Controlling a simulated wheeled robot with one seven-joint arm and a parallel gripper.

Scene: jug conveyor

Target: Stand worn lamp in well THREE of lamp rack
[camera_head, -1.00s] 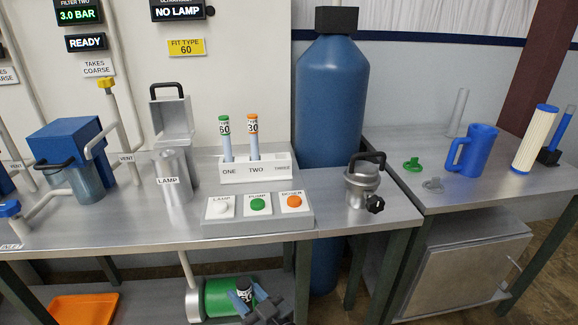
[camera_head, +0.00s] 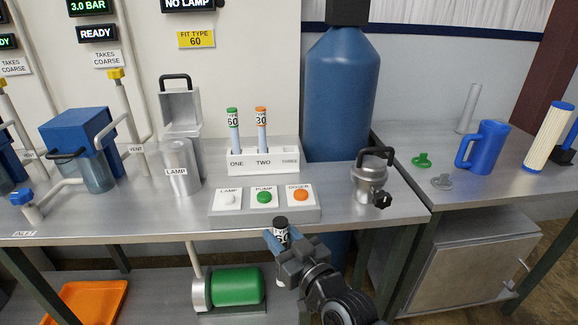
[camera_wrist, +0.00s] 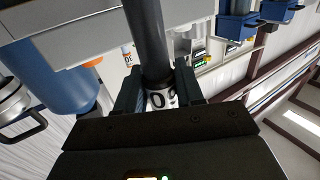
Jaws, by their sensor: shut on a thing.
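My gripper (camera_head: 283,244) is shut on the worn lamp (camera_head: 280,224), a tube with a black cap and a white label, held upright in front of the bench edge. In the wrist view the dark tube of the worn lamp (camera_wrist: 147,35) and its label show between the fingers (camera_wrist: 160,92). The lamp rack (camera_head: 263,160) is a white block at the back of the bench, labelled ONE, TWO and THREE. A green-capped type 60 lamp (camera_head: 233,128) stands in well ONE and an orange-capped type 30 lamp (camera_head: 261,128) in well TWO. Well THREE (camera_head: 289,153) at the right looks empty.
A button panel (camera_head: 264,216) sits between the bench's front edge and the rack. A metal LAMP housing (camera_head: 180,168) stands left of the rack and a lidded metal pot (camera_head: 371,180) to the right. A blue tank (camera_head: 342,95) stands behind.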

